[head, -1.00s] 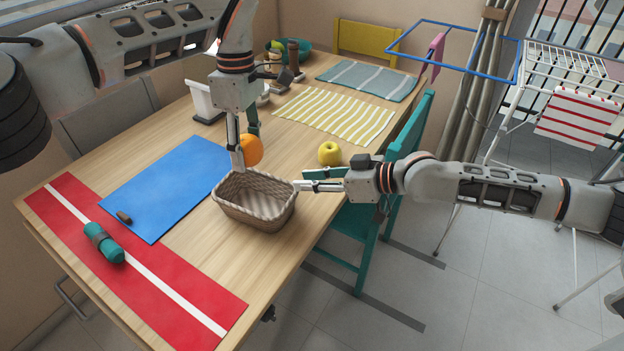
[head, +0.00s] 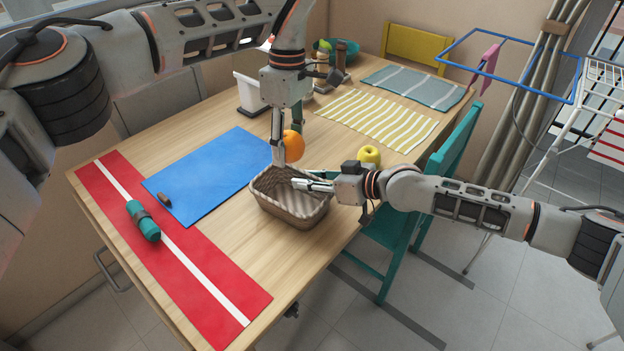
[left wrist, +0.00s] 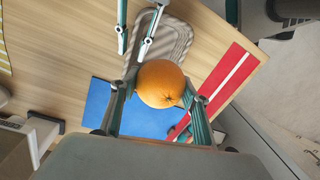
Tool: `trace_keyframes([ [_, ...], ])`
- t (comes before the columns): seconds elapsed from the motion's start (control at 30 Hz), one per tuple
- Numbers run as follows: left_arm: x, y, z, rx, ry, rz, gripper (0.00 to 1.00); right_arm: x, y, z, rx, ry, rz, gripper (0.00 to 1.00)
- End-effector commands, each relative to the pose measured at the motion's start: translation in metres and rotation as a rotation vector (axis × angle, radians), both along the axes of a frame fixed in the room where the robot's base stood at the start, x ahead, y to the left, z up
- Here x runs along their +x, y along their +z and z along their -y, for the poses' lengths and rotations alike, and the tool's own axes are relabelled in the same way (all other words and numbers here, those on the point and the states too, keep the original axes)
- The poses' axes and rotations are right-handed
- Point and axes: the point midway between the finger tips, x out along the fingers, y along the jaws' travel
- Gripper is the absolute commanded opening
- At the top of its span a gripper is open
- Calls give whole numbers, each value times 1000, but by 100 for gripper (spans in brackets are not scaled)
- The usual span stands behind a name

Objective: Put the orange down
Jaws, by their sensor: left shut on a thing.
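The orange (head: 293,145) is held in my left gripper (head: 284,152), above the table by the basket's back rim. In the left wrist view the orange (left wrist: 161,84) sits between the two fingers (left wrist: 150,98), covering one end of the basket (left wrist: 178,42). The woven basket (head: 289,217) stands on the table, and the part of its inside that shows is empty. My right gripper (head: 300,184) reaches over the basket's right side.
A yellow apple (head: 369,155) lies right of the basket, partly behind my right wrist. A blue mat (head: 215,175) and a red mat (head: 190,267) with a teal roll (head: 143,221) lie to the left. A teal chair (head: 452,150) stands at the table's right edge.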

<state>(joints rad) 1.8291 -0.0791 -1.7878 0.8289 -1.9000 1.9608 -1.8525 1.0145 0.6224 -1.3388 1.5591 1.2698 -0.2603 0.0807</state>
Motion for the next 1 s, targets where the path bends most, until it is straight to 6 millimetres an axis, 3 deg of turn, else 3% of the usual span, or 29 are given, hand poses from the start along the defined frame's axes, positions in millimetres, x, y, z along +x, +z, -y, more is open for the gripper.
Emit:
trace_keyframes([
  [0.13, 0, 0, 0, 0, 0, 1, 21, 0, 0, 0, 0, 0, 0, 22],
  [0.2, 0, 0, 0, 0, 0, 0, 21, 0, 0, 0, 0, 0, 0, 3],
  [0.23, 0, 0, 0, 0, 0, 1, 21, 0, 0, 0, 0, 0, 0, 0],
  [0.57, 0, -2, 0, 0, 43, 1, 21, 0, 0, 0, 1, 0, 1, 0],
  [0.77, 0, -13, -1, 0, 271, 8, 21, 0, 0, 0, 1, 0, 1, 0],
  [1.0, -1, -30, -1, 0, 664, 12, 21, 0, 0, 0, 1, 0, 1, 0],
])
